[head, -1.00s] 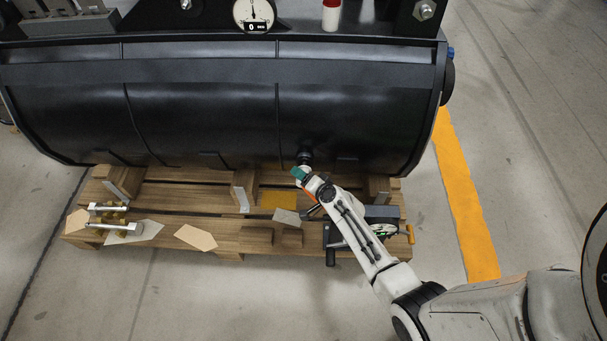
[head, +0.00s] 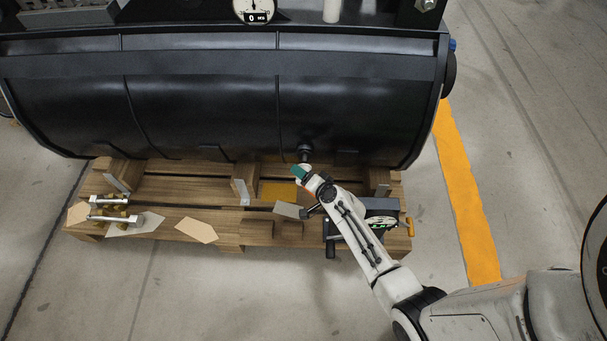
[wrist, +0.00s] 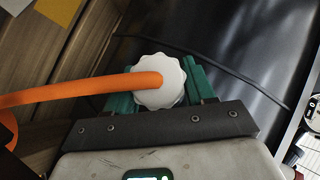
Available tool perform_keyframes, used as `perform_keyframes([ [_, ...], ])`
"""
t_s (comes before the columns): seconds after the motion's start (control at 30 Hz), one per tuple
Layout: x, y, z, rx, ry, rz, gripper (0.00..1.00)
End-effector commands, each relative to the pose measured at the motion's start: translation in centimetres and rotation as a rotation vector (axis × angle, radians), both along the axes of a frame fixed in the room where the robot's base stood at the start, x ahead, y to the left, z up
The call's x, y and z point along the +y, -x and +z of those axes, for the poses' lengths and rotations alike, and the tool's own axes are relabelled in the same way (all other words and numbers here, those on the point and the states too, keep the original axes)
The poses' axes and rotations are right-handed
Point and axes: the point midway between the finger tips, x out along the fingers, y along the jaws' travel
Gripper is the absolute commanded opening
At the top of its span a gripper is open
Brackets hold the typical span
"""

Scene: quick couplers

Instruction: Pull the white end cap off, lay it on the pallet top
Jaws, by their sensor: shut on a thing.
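The white end cap (wrist: 158,84) is round with a scalloped edge, and an orange strap runs from it to the left in the wrist view. My gripper (wrist: 158,88) has its green fingers shut on the cap, one on each side. In the head view, my gripper (head: 300,170) is just below the dark stub (head: 304,151) on the black tank (head: 200,105). A sliver of the cap (head: 304,167) shows under the stub; I cannot tell if they touch. The wooden pallet (head: 180,190) lies below the tank, its top partly hidden by my arm.
A yellow patch (head: 279,190) and a grey plate (head: 289,210) lie on the pallet near my gripper. Metal fittings (head: 108,208) and a pale tag (head: 196,230) are at its left. A dark device (head: 381,218) stands at its right, beside my arm.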

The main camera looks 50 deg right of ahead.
Motion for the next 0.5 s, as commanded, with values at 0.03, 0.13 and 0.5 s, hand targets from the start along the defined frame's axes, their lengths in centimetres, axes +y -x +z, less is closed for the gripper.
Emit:
perform_keyframes([
  [0.03, 0.4, 0.2, 0.0, 0.000, -0.001, 0.000, 0.17],
  [0.13, 1.0, 0.7, 0.0, 0.000, -0.002, 0.000, 0.17],
  [0.5, 2.8, 2.2, 0.0, 0.000, 0.000, 0.000, 0.17],
])
